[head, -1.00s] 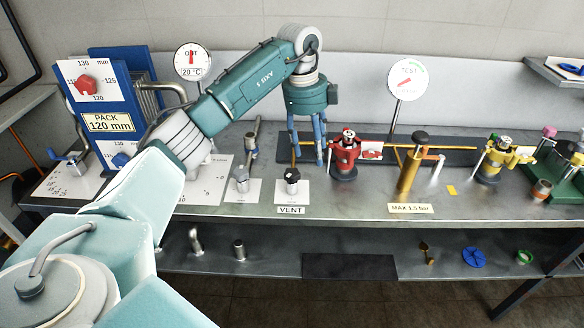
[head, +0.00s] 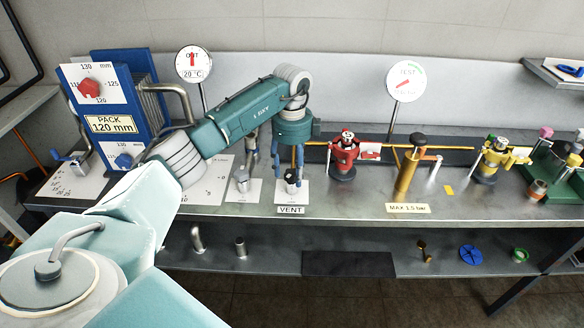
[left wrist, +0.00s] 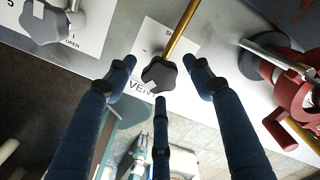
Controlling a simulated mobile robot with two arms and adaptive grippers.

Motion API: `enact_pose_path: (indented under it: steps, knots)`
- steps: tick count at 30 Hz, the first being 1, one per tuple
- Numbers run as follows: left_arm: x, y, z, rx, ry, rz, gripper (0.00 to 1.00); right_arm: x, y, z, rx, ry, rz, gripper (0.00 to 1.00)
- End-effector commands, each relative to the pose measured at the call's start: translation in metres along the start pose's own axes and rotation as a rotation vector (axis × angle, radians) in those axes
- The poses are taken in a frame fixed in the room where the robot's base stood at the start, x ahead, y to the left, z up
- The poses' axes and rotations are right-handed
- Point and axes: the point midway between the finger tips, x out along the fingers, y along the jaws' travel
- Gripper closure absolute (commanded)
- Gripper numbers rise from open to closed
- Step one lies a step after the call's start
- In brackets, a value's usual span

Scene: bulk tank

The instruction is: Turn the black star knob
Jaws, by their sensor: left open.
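The black star knob (head: 291,179) sits on a short post on the white card behind the VENT label (head: 291,210) on the bench. It is partly hidden by my fingers in the head view. In the left wrist view the dark, lobed knob (left wrist: 160,74) shows whole, with a brass rod running up behind it. My left gripper (head: 288,174) points down over the knob, its fingers open. In the left wrist view its three blue fingers (left wrist: 160,78) are spread on both sides of the knob and below it, with no visible grip. My right gripper is out of view.
A grey-handled valve (head: 242,180) stands close left of the knob. A red valve (head: 344,152) stands to its right, then a yellow cylinder (head: 409,170). The bench front edge lies just before the VENT label. A gauge marked TEST (head: 405,80) stands behind.

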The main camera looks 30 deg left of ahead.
Motion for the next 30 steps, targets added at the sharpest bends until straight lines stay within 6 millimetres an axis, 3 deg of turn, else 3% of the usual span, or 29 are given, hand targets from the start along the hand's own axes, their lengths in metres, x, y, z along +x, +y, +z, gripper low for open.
enact_pose_path:
  steps: [8, 12, 15, 30]
  knots:
    - [0.0013, -0.0003, -0.0002, 0.0, 0.0, -0.001, 0.5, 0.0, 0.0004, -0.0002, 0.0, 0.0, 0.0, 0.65]
    - [0.0011, -0.0003, -0.0003, 0.0, 0.0, -0.001, 0.78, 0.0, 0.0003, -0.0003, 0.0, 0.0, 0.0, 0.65]
    - [0.001, -0.0004, -0.0003, 0.0, 0.0, -0.001, 0.92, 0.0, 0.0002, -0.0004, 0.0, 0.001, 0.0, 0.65]
    - [0.0002, -0.0014, 0.0, 0.131, 0.0, -0.004, 0.93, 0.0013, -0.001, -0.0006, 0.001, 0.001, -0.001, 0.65]
